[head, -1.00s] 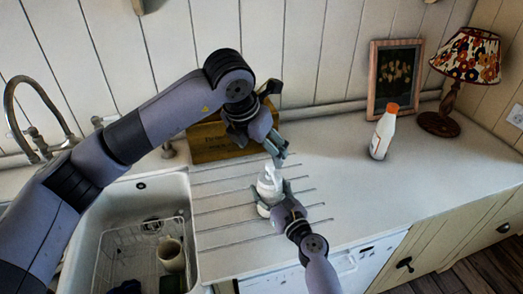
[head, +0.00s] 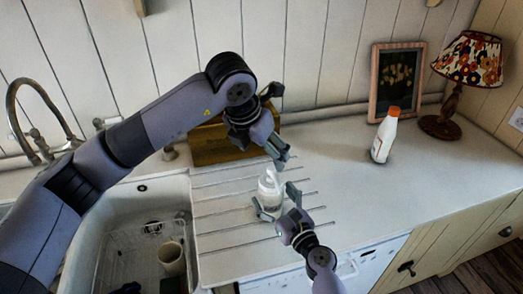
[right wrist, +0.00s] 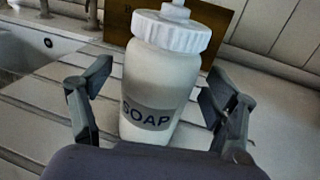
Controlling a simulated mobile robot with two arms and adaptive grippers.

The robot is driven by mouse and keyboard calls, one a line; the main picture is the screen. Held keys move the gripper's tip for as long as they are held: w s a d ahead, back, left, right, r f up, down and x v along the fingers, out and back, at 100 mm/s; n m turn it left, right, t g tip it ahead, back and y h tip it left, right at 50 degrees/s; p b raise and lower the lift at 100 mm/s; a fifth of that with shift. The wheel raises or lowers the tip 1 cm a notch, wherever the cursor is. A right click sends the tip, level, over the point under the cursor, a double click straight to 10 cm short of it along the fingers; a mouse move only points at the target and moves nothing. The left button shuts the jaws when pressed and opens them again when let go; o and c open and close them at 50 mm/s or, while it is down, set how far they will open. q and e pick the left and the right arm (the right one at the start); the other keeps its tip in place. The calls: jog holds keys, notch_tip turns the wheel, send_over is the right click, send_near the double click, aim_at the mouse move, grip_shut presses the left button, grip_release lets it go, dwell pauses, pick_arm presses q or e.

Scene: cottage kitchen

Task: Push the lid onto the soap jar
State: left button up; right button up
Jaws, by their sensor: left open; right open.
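The soap jar (head: 268,199) is a whitish bottle standing upright on the grooved drainboard. Its grey SOAP label (right wrist: 147,113) faces the right wrist camera. The white ribbed lid (right wrist: 171,32) with a spout sits on the jar's top, with no clear gap below it; it also shows in the head view (head: 269,178). My left gripper (head: 281,161) is open and empty, just above and right of the lid's spout. My right gripper (head: 277,203) is open around the jar, one finger on each side. In the right wrist view, gaps show between fingers and jar.
A wooden box (head: 215,148) stands behind against the wall. The sink (head: 118,205) with a mug (head: 172,259) lies left. A white bottle with an orange cap (head: 383,142), a picture frame (head: 392,82) and a lamp (head: 466,70) stand right. The counter between is clear.

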jog(key=v, duration=0.9)
jog(key=shift+s+d, duration=0.1)
jog(key=shift+s, duration=0.15)
jog(key=shift+s, duration=0.1)
